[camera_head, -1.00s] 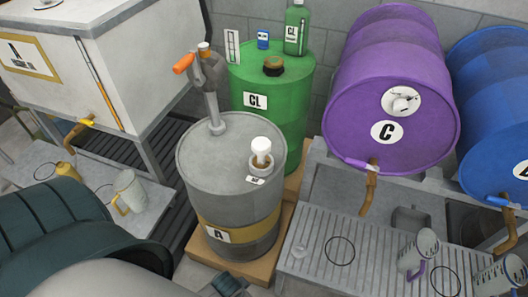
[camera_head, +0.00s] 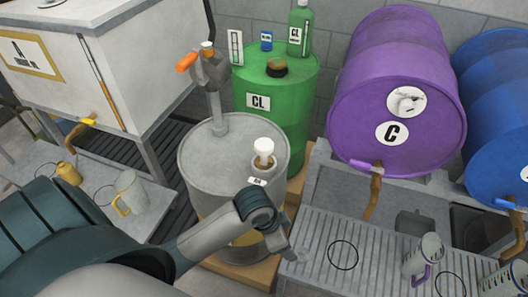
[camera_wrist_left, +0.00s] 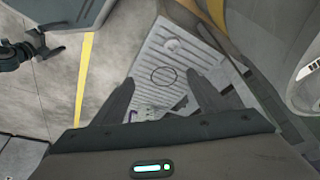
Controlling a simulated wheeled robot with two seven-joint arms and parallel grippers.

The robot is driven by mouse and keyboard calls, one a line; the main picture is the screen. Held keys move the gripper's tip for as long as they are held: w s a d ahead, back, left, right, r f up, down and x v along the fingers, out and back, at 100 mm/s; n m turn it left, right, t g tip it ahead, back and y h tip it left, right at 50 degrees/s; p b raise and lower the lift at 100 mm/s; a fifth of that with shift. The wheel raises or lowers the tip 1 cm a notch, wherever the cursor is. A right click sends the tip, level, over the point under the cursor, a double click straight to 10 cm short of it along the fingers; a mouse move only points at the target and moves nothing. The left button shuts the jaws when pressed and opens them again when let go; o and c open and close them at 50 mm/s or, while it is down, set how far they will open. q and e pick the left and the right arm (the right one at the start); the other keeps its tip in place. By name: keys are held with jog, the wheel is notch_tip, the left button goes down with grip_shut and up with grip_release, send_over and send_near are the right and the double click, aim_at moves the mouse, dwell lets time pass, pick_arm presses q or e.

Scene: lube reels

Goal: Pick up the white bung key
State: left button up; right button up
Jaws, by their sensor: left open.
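The white bung key (camera_head: 263,152) stands upright on top of the grey drum (camera_head: 205,165), with its lower end in a small ring-shaped holder behind a small label. My left arm reaches in from the left, across the front of the grey drum. My left gripper (camera_head: 286,248) is in front of the drum's right side, lower than the key and apart from it. In the left wrist view its fingers (camera_wrist_left: 160,78) are spread with nothing between them. The key cannot be made out in the left wrist view.
A hand pump with an orange handle (camera_head: 187,62) rises from the grey drum, left of the key. A green drum (camera_head: 290,95) stands behind, and a purple drum (camera_head: 390,60) lies to the right. A slatted drain tray (camera_head: 385,255) with jugs is at the lower right.

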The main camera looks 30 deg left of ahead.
pick_arm(q)
jog(key=w+a+r+m, duration=0.2)
jog(key=w+r+m, duration=0.15)
jog(key=w, duration=0.25)
notch_tip(320, 180, up, 22)
jog(key=m+g+y, duration=0.1)
jog(key=g+y, duration=0.2)
send_over(263, 144)
jog(key=shift+a+f, duration=0.1)
jog(key=shift+f, duration=0.15)
pick_arm(e)
jog(key=shift+w, duration=0.1)
pick_arm(q)
notch_tip(263, 144, down, 11)
jog(key=shift+f+p, duration=0.2)
jog(key=shift+p, duration=0.9)
jog(key=shift+f, duration=0.4)
pick_arm(e)
jog(key=s+d+g, duration=0.2)
jog(key=s+d, duration=0.1)
jog(key=s, duration=0.5)
jog(key=shift+s+d+f+h, duration=0.15)
jog(key=shift+s+d+h, duration=0.15)
jog(key=shift+h, duration=0.1)
jog(key=shift+a, duration=0.1)
